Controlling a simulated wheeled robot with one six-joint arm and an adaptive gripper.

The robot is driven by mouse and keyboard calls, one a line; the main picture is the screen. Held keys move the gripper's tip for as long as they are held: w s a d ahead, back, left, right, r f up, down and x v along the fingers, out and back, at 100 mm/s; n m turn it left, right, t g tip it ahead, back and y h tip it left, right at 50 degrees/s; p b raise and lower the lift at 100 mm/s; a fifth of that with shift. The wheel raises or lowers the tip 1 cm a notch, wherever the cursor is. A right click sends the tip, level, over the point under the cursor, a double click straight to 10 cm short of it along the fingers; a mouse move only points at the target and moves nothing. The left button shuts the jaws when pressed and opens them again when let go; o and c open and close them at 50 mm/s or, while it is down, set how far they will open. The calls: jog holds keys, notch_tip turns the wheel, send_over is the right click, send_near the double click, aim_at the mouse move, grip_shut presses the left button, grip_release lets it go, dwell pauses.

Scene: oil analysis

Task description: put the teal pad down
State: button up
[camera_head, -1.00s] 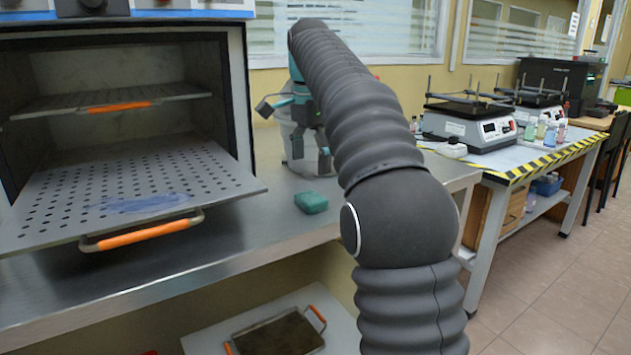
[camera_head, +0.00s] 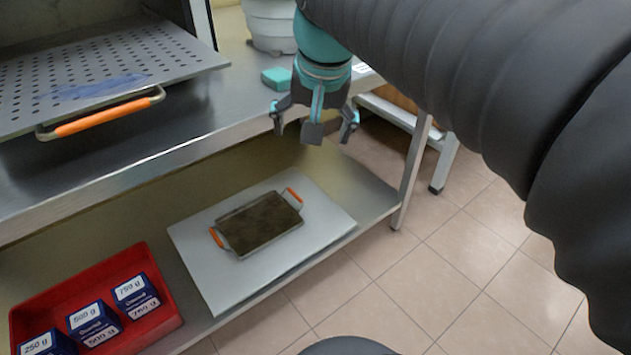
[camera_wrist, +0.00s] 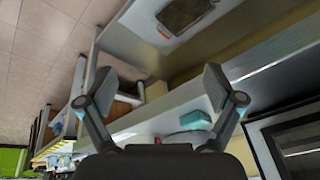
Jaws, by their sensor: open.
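The teal pad (camera_head: 277,78) lies flat on the steel bench top (camera_head: 222,110), near its front edge, just right of the perforated oven shelf. It also shows in the wrist view (camera_wrist: 195,120), lying on the bench beyond my fingers. My gripper (camera_head: 315,130) is open and empty. In the head view it hangs fingers down in front of the bench edge, to the right of and nearer than the pad. In the wrist view my gripper (camera_wrist: 158,88) has its two fingers spread wide with nothing between them. The pad is apart from the fingers.
A perforated shelf (camera_head: 60,75) with an orange handle sticks out of the oven. On the lower shelf are a white board (camera_head: 205,265), a tray with orange handles (camera_head: 262,222) and a red bin (camera_head: 165,318) with labelled blue boxes.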

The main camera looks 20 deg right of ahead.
jog(key=s+f+n+t, duration=0.1)
jog(key=s+f+n, duration=0.3)
jog(key=s+f, duration=0.6)
jog(key=shift+f+n+t, duration=0.3)
jog(key=shift+f+t, duration=0.1)
jog(key=shift+f, duration=0.5)
